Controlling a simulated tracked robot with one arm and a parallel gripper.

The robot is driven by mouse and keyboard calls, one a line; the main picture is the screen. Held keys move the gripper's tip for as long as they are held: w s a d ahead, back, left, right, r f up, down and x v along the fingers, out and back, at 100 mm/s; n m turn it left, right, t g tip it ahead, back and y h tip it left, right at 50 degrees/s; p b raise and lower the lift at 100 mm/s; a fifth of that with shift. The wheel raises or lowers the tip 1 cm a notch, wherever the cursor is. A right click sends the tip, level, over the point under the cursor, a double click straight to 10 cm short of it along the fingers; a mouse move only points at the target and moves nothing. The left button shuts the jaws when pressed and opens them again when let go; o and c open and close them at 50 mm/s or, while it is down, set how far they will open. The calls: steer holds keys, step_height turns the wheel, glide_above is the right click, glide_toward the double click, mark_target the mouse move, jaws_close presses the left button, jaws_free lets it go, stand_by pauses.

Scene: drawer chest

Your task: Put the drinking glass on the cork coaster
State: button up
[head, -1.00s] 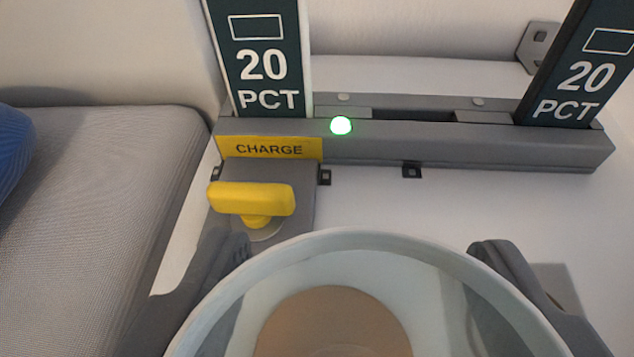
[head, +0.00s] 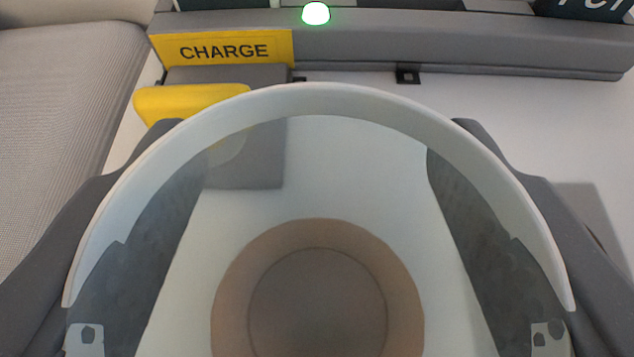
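The drinking glass (head: 318,98) is clear with a pale, thick rim and fills the lower middle of the head view, seen from above. My gripper (head: 317,135) has one dark grey finger on each side of the glass and is shut on it. The cork coaster (head: 232,300) is a brown disc seen through the glass, below it. A smaller, darker circle, apparently the glass's base, shows within the disc. I cannot tell whether the base touches the coaster. The coaster's near edge is cut off by the frame.
A grey rail (head: 450,45) with a green light (head: 316,13) and a yellow CHARGE label (head: 222,48) runs across the back. A grey textured surface (head: 55,130) lies at left. White surface (head: 530,125) is clear at right.

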steer(key=o, duration=0.4)
steer(key=p+v, duration=0.2)
steer(key=v, duration=1)
steer(key=shift+r+p, duration=0.1)
steer(key=shift+p, duration=0.2)
